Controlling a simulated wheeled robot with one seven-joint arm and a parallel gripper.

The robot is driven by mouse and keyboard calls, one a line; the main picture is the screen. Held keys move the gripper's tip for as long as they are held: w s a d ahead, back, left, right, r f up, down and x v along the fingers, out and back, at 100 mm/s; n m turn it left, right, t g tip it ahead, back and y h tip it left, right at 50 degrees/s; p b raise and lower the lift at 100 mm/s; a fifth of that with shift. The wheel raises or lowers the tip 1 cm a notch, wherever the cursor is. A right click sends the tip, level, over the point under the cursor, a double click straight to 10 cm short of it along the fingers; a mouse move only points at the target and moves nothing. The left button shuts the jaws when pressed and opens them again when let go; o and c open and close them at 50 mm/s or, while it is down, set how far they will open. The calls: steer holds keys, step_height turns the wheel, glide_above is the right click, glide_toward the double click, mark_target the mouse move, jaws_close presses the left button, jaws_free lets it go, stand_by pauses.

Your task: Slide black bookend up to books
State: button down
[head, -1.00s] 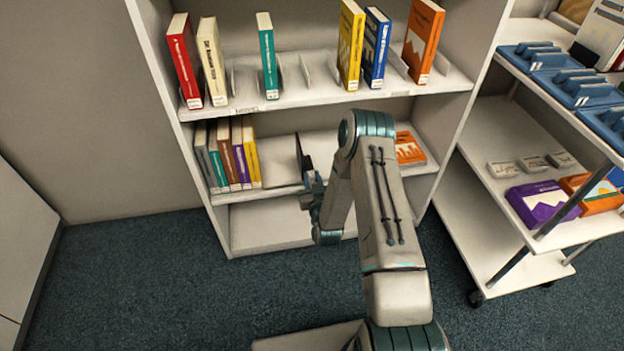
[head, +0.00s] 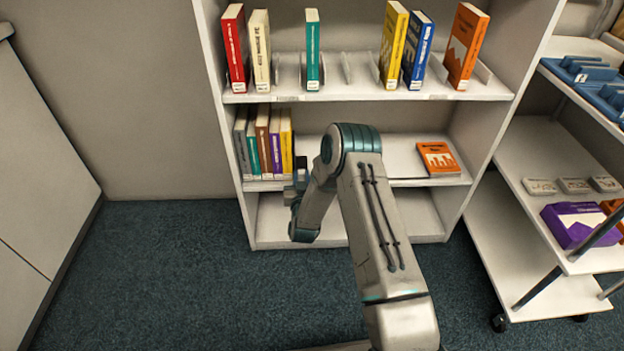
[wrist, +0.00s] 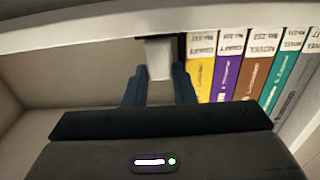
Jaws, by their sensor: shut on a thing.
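The row of books (head: 264,145) stands upright at the left end of the middle shelf. The yellow book (wrist: 201,68) is its inner end. My gripper (head: 299,170) is at the shelf front, just right of the yellow book, and is shut on the black bookend. In the wrist view, my gripper's fingers (wrist: 160,82) reach to a pale patch beside the dark upright strip of the black bookend (wrist: 181,48). That strip stands right beside the yellow book; I cannot tell whether they touch. In the head view my gripper and arm mostly hide the bookend.
An orange book (head: 438,158) lies flat at the right of the middle shelf (head: 400,150). The upper shelf (head: 350,90) above holds several upright books. A cart (head: 530,290) stands at the right. The floor left of the bookcase is clear.

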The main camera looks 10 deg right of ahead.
steer(key=c, duration=1.2)
jaws_free()
steer(key=shift+d, duration=0.1)
